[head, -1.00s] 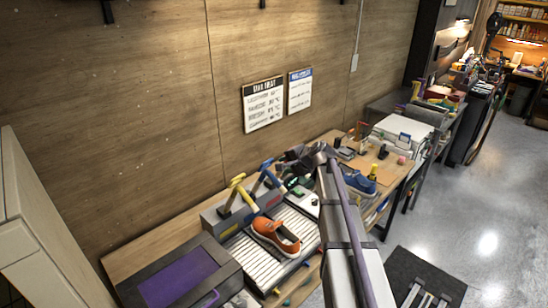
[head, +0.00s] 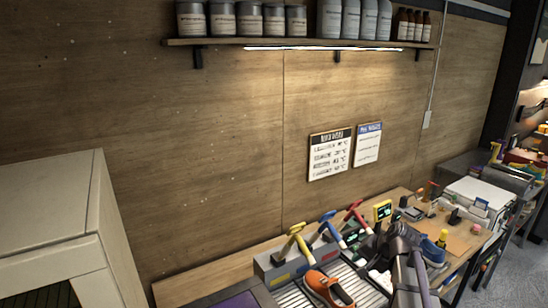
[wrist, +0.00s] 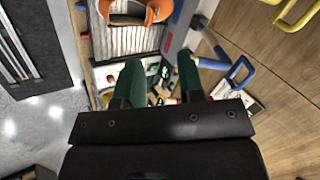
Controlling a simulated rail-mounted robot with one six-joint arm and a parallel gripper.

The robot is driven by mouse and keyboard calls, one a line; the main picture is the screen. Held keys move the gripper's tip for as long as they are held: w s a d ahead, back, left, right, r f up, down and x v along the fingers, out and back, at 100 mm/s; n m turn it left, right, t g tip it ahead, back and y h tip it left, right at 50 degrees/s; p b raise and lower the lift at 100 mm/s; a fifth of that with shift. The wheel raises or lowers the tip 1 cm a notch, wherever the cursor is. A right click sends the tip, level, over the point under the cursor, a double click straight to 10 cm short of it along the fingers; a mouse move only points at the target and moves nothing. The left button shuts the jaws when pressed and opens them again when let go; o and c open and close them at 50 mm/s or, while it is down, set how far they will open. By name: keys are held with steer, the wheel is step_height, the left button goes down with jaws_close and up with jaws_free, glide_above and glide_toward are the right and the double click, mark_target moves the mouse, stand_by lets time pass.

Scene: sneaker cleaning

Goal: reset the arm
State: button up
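My arm (head: 404,262) reaches over the workbench at the lower right of the head view. My gripper (wrist: 158,70) shows in the wrist view with its two dark green fingers apart and nothing between them; the bench lies beyond. In the head view its fingers cannot be made out. An orange sneaker (head: 328,288) lies on a ribbed light rack left of my arm, partly cut off by the picture's bottom. It also shows at the top of the wrist view (wrist: 150,14). A blue sneaker (head: 433,251) is just right of my arm.
Brushes with yellow (head: 302,246), blue (head: 333,230) and red (head: 358,215) handles stand in a grey holder (head: 272,268) by the wall. A shelf (head: 300,43) with cans and bottles runs above. A pale cabinet (head: 45,215) stands at left. Free floor (wrist: 55,135) shows in the wrist view.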

steer(key=s+a+f+n+g+h+b, duration=0.1)
steer(key=s+a+f+b, duration=0.3)
steer(key=f, duration=0.4)
steer(key=s+a+f+n+g+h+b, duration=0.1)
steer(key=s+a+f+n+g+b, duration=0.1)
steer(key=s+a+f+n+b, duration=0.2)
steer(key=s+a+f+n+g+h+b, duration=0.2)
steer(key=s+a+f+b, duration=0.4)
steer(key=s+f+b, duration=0.3)
step_height(320, 180, down, 3)
steer(key=shift+a+r+n+b, duration=0.2)
steer(key=shift+n+b, duration=0.1)
steer(key=shift+b, duration=0.15)
